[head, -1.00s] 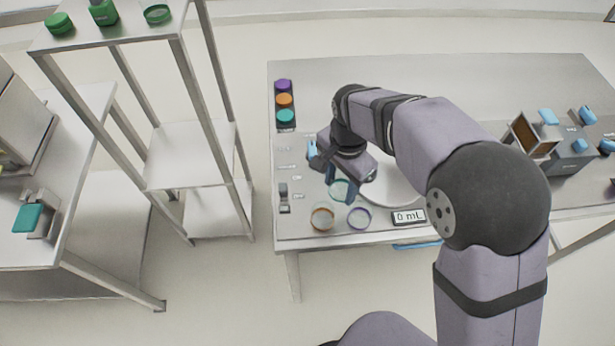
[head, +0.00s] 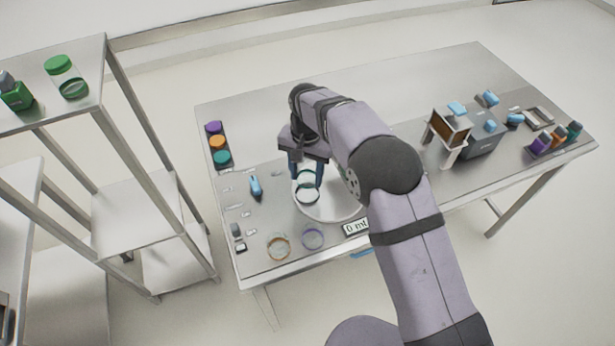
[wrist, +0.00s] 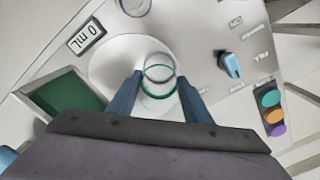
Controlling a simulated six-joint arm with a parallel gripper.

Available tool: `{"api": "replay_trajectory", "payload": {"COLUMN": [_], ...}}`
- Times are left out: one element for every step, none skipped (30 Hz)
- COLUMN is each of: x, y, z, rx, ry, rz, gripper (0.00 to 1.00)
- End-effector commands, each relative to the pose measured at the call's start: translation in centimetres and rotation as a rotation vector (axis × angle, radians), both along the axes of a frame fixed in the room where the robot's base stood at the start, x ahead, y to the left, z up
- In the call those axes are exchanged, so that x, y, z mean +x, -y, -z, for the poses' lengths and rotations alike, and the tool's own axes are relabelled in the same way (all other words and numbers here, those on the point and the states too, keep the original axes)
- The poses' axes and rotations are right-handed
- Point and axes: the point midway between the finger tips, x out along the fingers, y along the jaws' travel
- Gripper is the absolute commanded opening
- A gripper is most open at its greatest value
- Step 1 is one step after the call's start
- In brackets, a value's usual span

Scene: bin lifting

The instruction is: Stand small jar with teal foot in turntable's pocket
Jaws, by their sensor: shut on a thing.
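The small jar with the teal foot (head: 308,190) is clear glass with a teal ring. It stands out in the wrist view (wrist: 159,76) between the two blue fingers. My gripper (head: 306,178) is shut on the jar and holds it over the round white turntable (head: 345,206). The turntable also shows in the wrist view (wrist: 108,62). I cannot tell whether the jar touches the turntable, and the turntable's pocket is not clearly seen.
An orange-ringed jar (head: 278,246) and a purple-ringed jar (head: 313,236) stand at the table's front edge, near the 0 mL display (head: 355,227). A blue knob (head: 255,186) and coloured buttons (head: 218,143) are at the left. A grey device (head: 478,137) stands at the right.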

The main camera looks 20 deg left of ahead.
Motion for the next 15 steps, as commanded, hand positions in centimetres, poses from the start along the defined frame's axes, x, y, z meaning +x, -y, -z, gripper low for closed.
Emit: {"api": "replay_trajectory", "payload": {"x": [0.0,0.0,0.0,0.0,0.0,0.0,0.0,0.0,0.0,0.0,0.0,0.0,0.0,0.0,0.0], "y": [0.0,0.0,0.0,0.0,0.0,0.0,0.0,0.0,0.0,0.0,0.0,0.0,0.0,0.0,0.0], "z": [0.0,0.0,0.0,0.0,0.0,0.1,0.1,0.2,0.3,0.4,0.6,0.8,0.9,1.1,1.4], "rx": [0.001,0.001,0.001,0.001,0.001,0.001,0.001,0.001,0.001,0.001,0.001,0.001,0.001,0.001,0.001], "ry": [0.001,0.001,0.001,0.001,0.001,0.001,0.001,0.001,0.001,0.001,0.001,0.001,0.001,0.001,0.001], "rz": [-0.006,-0.008,-0.009,-0.009,-0.009,-0.008,-0.008,-0.008,-0.008,-0.007,-0.007,-0.007,-0.007,-0.007,-0.007], "gripper": [0.21,0.21,0.21,0.21,0.21,0.21,0.21,0.21,0.21,0.21,0.21,0.21,0.21,0.21,0.21]}}
